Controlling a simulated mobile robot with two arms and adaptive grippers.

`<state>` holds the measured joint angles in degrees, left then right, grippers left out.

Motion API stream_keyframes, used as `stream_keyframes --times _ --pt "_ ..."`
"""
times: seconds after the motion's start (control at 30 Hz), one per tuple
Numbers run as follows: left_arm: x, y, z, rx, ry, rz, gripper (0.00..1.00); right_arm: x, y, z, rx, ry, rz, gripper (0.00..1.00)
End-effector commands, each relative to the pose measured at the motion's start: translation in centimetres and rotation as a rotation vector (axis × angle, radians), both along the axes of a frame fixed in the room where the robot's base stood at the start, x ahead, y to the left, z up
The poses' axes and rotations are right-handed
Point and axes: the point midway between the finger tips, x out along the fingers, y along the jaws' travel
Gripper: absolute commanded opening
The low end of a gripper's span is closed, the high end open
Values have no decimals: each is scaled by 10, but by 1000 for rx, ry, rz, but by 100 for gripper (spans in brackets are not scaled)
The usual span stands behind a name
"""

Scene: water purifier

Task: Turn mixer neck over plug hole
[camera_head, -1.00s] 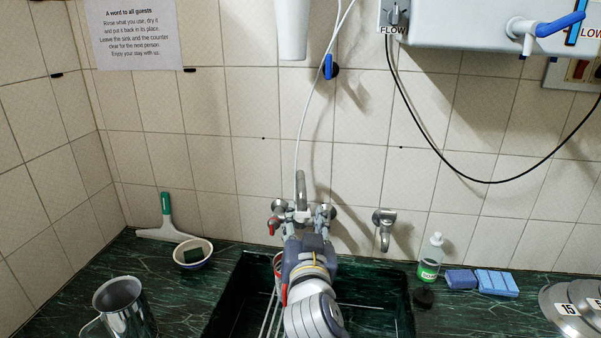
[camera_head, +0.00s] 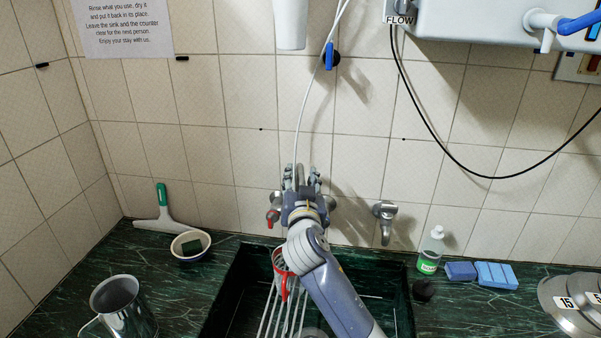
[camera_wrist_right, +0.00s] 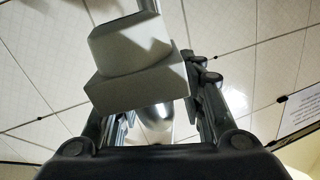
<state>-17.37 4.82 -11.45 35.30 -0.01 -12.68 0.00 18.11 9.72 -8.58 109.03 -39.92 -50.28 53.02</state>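The mixer tap is on the back wall above the dark green sink (camera_head: 232,290). Its red-marked handle (camera_head: 272,217) shows left of my right gripper. My right gripper (camera_head: 301,176) is raised in front of the tap, fingers apart on either side of the metal mixer neck (camera_head: 300,174). In the right wrist view my fingers (camera_wrist_right: 160,112) stand apart, with the shiny neck (camera_wrist_right: 155,122) between them; contact cannot be told. A pale angular block (camera_wrist_right: 140,55) covers part of that view. A grey round piece, perhaps the plug hole (camera_head: 313,332), is partly hidden by my arm. My left gripper is not in view.
A wire rack (camera_head: 270,318) and a red-rimmed item (camera_head: 281,263) are in the sink. Left are a metal jug (camera_head: 118,305), bowl (camera_head: 190,246) and squeegee (camera_head: 162,212). Right are another tap (camera_head: 385,222), soap bottle (camera_head: 431,250), blue sponges (camera_head: 496,275) and metal discs (camera_head: 575,300).

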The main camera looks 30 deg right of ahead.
Motion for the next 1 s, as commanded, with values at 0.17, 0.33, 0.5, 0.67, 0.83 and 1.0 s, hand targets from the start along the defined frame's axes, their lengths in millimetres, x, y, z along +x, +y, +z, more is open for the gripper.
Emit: stream_keyframes --times 0.17,0.33,0.5,0.67,0.83,1.0 --pt "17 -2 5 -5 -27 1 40 10 -5 0 0 0 0 37" --pt "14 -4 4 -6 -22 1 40 11 -6 0 0 0 0 37" --pt "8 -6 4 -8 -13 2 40 11 -6 0 0 0 0 26" --pt "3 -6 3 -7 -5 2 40 11 -6 0 0 0 0 0" --pt "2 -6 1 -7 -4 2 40 11 -5 -1 2 -1 -3 0" --pt "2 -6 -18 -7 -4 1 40 14 -1 -5 6 -6 -52 0"
